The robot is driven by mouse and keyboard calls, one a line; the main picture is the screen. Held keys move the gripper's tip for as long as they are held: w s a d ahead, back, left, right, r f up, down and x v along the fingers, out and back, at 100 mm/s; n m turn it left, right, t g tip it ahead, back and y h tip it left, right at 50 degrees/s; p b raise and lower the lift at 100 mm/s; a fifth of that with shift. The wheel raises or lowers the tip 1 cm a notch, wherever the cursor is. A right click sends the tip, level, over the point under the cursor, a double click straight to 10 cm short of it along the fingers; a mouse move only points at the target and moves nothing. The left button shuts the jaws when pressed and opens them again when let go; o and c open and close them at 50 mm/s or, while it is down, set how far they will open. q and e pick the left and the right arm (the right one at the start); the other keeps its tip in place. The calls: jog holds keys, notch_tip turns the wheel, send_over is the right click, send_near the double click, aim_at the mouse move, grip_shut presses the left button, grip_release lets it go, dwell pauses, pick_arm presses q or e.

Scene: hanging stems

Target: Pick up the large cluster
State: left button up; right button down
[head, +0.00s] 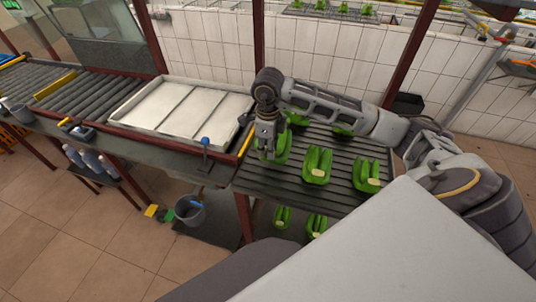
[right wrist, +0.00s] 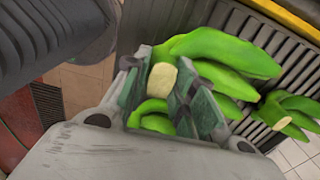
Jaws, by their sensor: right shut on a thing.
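My right gripper (head: 266,147) points down over the left end of the slatted rack (head: 304,190). It is shut on a green banana cluster (head: 282,150), partly hidden behind the fingers. In the right wrist view the fingers (right wrist: 168,92) close on either side of the cluster's pale cut crown (right wrist: 162,77). The long green bananas (right wrist: 225,50) spread out beyond the fingers. I cannot tell whether the cluster still touches the slats. My left gripper does not show.
Other clusters lie on the rack, one in the middle (head: 317,164) and one at the right (head: 367,174). Smaller-looking clusters (head: 316,224) sit on a lower level. A white divided tray (head: 180,108) stands to the left, beside a roller conveyor (head: 85,83). A bucket (head: 190,211) stands below.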

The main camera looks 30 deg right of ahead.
jog(key=shift+r, duration=2.6)
jog(key=shift+s+d+f+p, duration=0.2)
jog(key=shift+s+f+p, duration=0.05)
jog(key=shift+s+p, duration=0.25)
jog(key=shift+s, duration=0.1)
